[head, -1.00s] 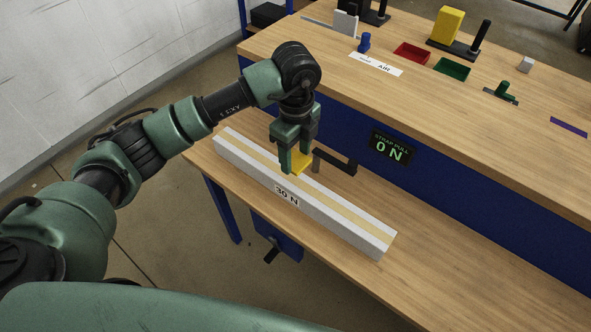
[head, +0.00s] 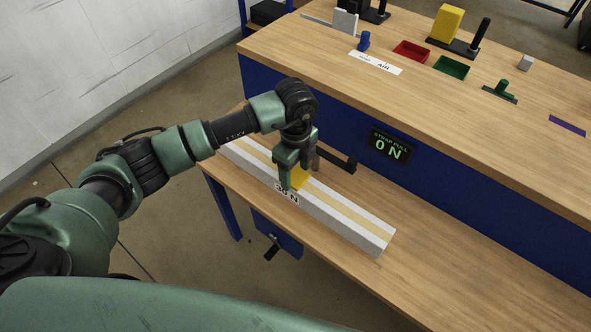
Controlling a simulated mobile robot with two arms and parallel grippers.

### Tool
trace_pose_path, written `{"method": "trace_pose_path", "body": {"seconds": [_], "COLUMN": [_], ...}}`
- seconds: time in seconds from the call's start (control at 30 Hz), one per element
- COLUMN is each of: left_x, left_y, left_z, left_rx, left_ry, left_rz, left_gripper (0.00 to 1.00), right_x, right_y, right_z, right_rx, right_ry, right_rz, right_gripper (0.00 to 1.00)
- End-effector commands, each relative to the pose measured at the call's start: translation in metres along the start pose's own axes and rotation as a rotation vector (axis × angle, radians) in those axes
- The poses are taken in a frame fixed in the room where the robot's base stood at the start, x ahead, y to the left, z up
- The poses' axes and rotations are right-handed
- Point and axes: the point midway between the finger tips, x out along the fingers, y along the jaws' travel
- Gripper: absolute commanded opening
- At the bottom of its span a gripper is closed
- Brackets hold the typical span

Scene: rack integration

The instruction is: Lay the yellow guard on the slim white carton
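The slim white carton (head: 345,222) lies lengthwise on the lower wooden bench, with a tan stripe along its top and a "30 N" label on its near side. My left gripper (head: 292,184) points down over the carton's middle. My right gripper is not in view.
A black bracket (head: 338,160) stands just behind the carton. The strap-pull display (head: 390,147) reads 0 N on the blue panel. The raised bench behind holds a red tray (head: 411,51), a green tray (head: 451,67) and a yellow block (head: 446,23). The lower bench's right part is clear.

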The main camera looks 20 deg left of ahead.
Motion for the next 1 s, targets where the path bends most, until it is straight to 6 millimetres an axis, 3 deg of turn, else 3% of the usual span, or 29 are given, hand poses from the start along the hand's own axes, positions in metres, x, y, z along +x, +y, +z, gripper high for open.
{"method": "trace_pose_path", "body": {"seconds": [0.47, 1.0], "left_x": [-0.009, -0.11], "left_y": [-0.001, -0.001], "left_z": [0.0, 0.0], "left_rx": [0.001, 0.0], "left_ry": [0.001, 0.001], "left_rz": [-0.003, -0.003], "left_gripper": [0.75, 0.75], "right_x": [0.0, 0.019], "right_y": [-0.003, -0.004], "right_z": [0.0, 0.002], "right_rx": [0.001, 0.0], "right_ry": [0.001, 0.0], "right_rz": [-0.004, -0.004], "right_gripper": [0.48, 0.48]}}
